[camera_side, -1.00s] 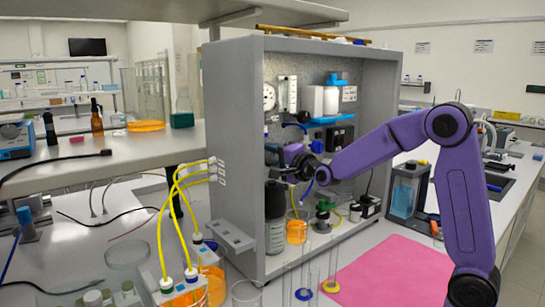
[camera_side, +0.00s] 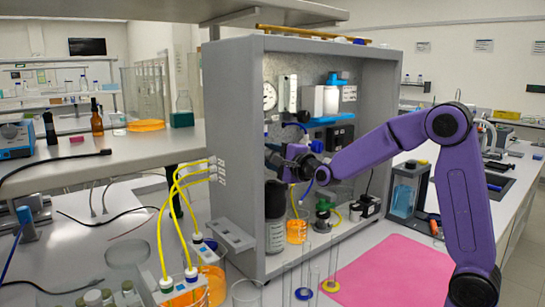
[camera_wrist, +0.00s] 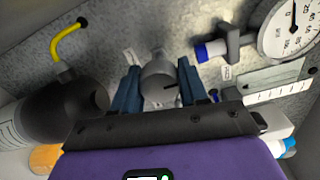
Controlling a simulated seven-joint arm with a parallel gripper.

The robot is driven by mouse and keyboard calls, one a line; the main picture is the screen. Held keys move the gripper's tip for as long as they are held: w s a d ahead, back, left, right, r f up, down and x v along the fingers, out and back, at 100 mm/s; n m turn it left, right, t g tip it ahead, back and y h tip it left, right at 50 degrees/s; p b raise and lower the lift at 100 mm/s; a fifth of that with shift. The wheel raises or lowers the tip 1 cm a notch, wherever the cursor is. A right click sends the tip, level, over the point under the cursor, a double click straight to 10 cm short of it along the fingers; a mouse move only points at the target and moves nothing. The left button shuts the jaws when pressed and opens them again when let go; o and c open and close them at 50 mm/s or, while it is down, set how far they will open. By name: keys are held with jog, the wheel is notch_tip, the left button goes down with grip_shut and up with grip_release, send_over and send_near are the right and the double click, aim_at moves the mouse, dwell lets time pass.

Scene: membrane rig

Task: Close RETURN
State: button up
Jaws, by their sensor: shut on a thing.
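In the wrist view a round grey knob (camera_wrist: 158,88) with a dark line on its face stands on the speckled grey back panel. The line runs roughly sideways toward the right finger. My gripper (camera_wrist: 157,78) has its two blue fingers on either side of the knob and is shut on it. Small white labels lie near the knob, but I cannot read them, so I cannot confirm that it is RETURN. In the side view my gripper (camera_side: 273,160) reaches into the grey cabinet (camera_side: 233,130) at its left inner side, and the knob is hidden there.
A dark-capped bottle (camera_wrist: 62,108) is close left of my gripper. A pressure gauge (camera_wrist: 290,32) and a blue-ended fitting (camera_wrist: 212,50) are to the right. An orange-filled beaker (camera_side: 297,230) stands below.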

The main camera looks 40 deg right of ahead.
jog(key=o, duration=1)
jog(key=shift+o, duration=0.2)
jog(key=s, duration=1.7)
jog(key=shift+s, duration=0.2)
